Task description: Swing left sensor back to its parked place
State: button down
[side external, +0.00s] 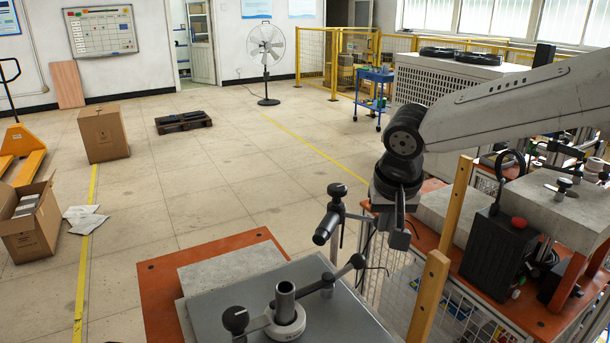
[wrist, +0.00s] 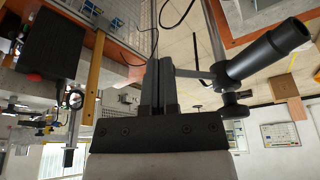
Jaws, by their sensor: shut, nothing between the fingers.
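The sensor is a black cylinder (side external: 326,228) clamped on an upright post with a black knob (side external: 337,190), left of my gripper. In the wrist view the sensor (wrist: 268,50) is at the upper right, and its thin arm reaches toward my fingers. My gripper (side external: 400,236) points down, with its fingers together and empty. In the wrist view the closed fingers (wrist: 160,70) stand beside the sensor arm's end. I cannot tell whether they touch it.
A grey plate (side external: 235,300) carries a ring with an upright tube (side external: 285,300) and a jointed rod with black knobs (side external: 356,262). Wooden posts (side external: 428,295) and a black box with a red button (side external: 500,255) stand to the right. Open floor lies behind.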

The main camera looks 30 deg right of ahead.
jog(key=shift+w+d+n, duration=0.1)
jog(key=shift+d+n, duration=0.15)
jog(key=shift+n, duration=0.05)
jog(key=w+d+n+y, duration=0.1)
jog(key=w+d+n, duration=0.3)
jog(key=w+d, duration=0.1)
jog(key=shift+w+n, duration=0.4)
jog(key=shift+w, duration=0.05)
dwell(0.6)
jog(key=shift+s+d, duration=0.1)
dwell(0.5)
jog(key=s+d+r, duration=0.2)
jog(key=s+r, duration=0.4)
jog(key=r, duration=0.4)
jog(key=shift+s+r, duration=0.15)
